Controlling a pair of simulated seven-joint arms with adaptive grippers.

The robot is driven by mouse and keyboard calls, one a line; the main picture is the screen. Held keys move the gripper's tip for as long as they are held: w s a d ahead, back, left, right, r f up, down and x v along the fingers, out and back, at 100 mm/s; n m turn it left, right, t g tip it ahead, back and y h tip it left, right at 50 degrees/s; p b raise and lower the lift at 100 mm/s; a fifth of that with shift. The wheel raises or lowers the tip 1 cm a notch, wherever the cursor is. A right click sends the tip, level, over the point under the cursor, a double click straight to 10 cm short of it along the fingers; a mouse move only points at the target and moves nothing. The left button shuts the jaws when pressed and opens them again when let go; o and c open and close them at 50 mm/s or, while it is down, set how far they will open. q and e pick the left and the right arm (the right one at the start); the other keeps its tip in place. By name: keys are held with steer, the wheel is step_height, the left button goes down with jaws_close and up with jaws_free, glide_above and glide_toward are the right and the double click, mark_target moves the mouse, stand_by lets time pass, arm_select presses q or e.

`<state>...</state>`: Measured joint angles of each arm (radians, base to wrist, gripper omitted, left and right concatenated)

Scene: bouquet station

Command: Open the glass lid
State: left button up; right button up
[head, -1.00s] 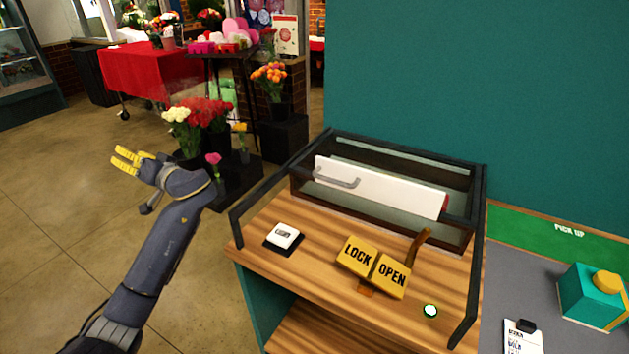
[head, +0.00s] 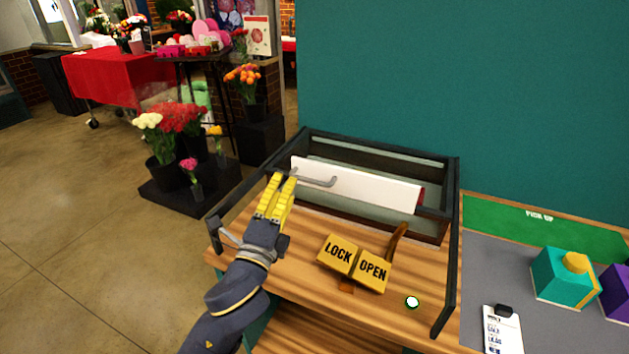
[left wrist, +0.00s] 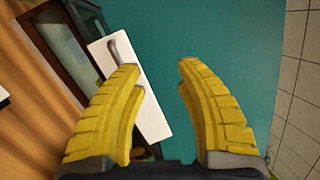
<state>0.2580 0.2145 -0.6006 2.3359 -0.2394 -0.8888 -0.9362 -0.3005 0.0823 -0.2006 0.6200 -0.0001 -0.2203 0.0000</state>
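A dark-framed case with a glass lid (head: 389,164) stands at the back of the wooden counter, and the lid looks closed. A grey bar handle (head: 318,181) is at its front left; it also shows in the left wrist view (left wrist: 115,50). A long white panel (head: 368,186) shows behind the handle. My left gripper (head: 284,177) is just left of the handle, in front of the case. In the left wrist view its yellow fingers (left wrist: 158,68) are apart with nothing between them. The handle is by the left finger, not between them. My right gripper is not in view.
A yellow LOCK/OPEN sign (head: 355,264) and a white round button (head: 412,302) are on the counter. Black rails (head: 450,260) edge its sides. A clipboard (head: 502,330) and a teal box (head: 562,279) lie to the right.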

arm_select(q)
steer(key=s+d+m+h, duration=0.2)
steer(key=s+d+h, duration=0.1)
steer(key=s, duration=0.2)
steer(key=n+g, duration=0.1)
steer(key=n, duration=0.2)
glide_toward(309, 181)
steer(key=x, duration=1)
steer(key=shift+w+f, duration=0.15)
steer(key=shift+w, duration=0.15)
jaws_close()
